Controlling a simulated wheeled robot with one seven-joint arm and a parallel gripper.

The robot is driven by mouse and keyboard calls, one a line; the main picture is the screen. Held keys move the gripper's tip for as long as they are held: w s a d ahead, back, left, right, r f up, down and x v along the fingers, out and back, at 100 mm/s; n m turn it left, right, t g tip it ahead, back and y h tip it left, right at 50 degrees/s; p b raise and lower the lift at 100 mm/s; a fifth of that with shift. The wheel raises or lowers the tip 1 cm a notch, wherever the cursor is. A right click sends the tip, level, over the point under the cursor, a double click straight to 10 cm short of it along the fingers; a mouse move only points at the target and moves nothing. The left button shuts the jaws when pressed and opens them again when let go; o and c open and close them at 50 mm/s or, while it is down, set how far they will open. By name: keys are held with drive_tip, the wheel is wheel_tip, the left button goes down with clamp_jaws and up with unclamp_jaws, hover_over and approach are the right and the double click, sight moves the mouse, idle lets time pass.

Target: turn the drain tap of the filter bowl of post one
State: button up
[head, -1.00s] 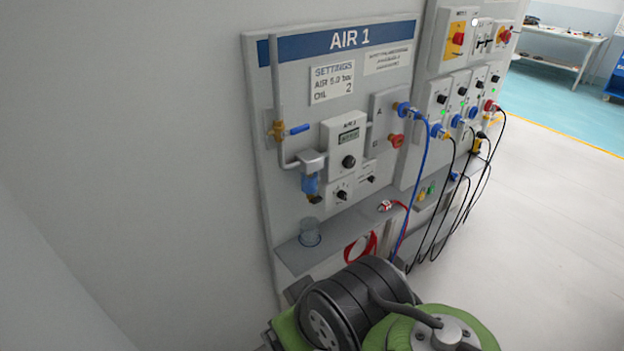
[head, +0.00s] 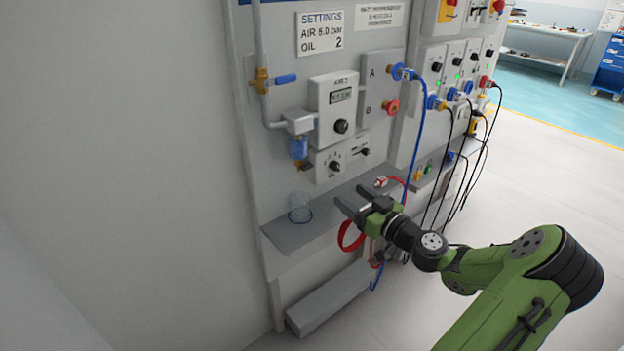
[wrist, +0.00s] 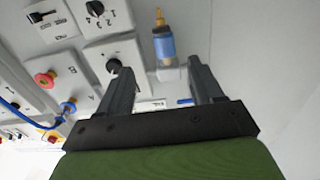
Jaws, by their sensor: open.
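The filter bowl (head: 298,148) is a small blue translucent cup under a grey pipe fitting on the left of the AIR panel. The drain tap (head: 302,167) is a small brass piece at its bottom. In the wrist view the blue bowl (wrist: 163,43) shows inverted between the fingers and beyond them, with the brass tap (wrist: 159,17) at its upper end in the picture. My gripper (head: 352,200) is open and empty, over the shelf, below and to the right of the bowl. It also shows in the wrist view (wrist: 158,80). Nothing touches the tap.
A clear cup (head: 300,208) stands on the shelf (head: 285,236) below the bowl. A blue hose (head: 419,140) and a red hose (head: 349,238) hang near my gripper. A control box (head: 343,161) sits right of the tap. A blue-handled valve (head: 284,79) is above.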

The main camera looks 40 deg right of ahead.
sight(310, 168)
drive_tip(key=w, duration=1)
drive_tip(key=w+b, duration=0.1)
drive_tip(key=w, duration=0.4)
drive_tip(key=shift+w+a, duration=0.35)
drive_tip(key=shift+w, duration=0.05)
drive_tip(key=c, duration=1.1)
drive_tip(key=shift+o, duration=0.2)
drive_tip(key=shift+m, duration=0.3)
drive_tip(key=m+p, duration=0.1)
drive_tip(key=m, duration=0.2)
drive_tip(key=shift+r+m, duration=0.1)
drive_tip(key=shift+m, duration=0.2)
drive_tip(key=m+p, duration=0.2)
drive_tip(key=m, duration=0.2)
drive_tip(key=shift+d+m+p, duration=0.1)
drive_tip(key=shift+m+p, duration=0.2)
drive_tip(key=shift+p, duration=0.05)
drive_tip(key=m+p, duration=0.3)
drive_tip(key=m, duration=0.2)
drive_tip(key=shift+f+m+p, duration=0.2)
drive_tip(key=shift+m+p, duration=0.7)
drive_tip(key=shift+m, duration=0.6)
